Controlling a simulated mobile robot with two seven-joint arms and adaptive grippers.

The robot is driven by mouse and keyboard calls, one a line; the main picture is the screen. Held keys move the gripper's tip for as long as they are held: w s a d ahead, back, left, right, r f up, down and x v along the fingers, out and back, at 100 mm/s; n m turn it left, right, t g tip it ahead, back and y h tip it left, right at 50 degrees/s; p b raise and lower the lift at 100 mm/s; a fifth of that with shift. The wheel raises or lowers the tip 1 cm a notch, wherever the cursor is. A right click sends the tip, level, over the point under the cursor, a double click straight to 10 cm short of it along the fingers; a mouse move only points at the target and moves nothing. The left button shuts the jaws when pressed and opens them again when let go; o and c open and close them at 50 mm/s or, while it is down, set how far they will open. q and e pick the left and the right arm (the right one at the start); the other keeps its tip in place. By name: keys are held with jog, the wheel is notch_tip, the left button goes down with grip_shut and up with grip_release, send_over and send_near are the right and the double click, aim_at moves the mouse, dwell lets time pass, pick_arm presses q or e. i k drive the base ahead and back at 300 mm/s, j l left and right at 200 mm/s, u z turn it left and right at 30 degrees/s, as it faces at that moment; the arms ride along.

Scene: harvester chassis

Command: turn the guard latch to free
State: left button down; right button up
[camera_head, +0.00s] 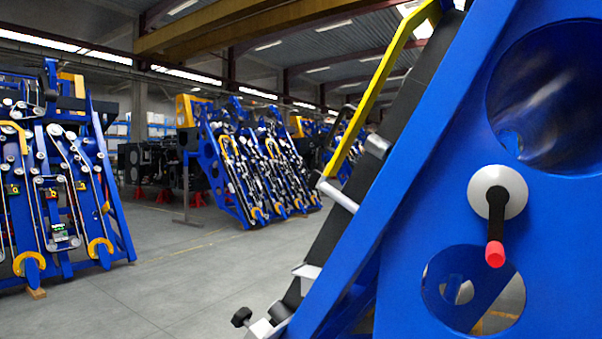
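The guard latch (497,205) is on the blue side panel at the right of the head view. It has a round white disc (482,184) with a black lever pivoted on it. The lever hangs almost straight down and ends in a red knob (495,254). Nothing touches the latch. Neither of my grippers shows in this view.
The blue chassis panel (400,240) fills the right side, with a large round opening (545,95) above the latch and a smaller one (473,290) below. A yellow bar (382,80) runs along its sloped edge. Grey floor (190,265) is clear at left, before other blue machines (250,160).

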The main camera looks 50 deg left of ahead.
aim_at(317, 178)
jog(key=k+j, duration=0.1)
jog(key=j, duration=0.5)
jog(key=k+j, duration=0.1)
jog(key=j, duration=0.45)
jog(key=k+j, duration=0.15)
jog(key=j, duration=0.45)
jog(key=k+j, duration=0.1)
jog(key=j, duration=0.45)
jog(key=k+j+u, duration=0.1)
jog(key=j, duration=0.5)
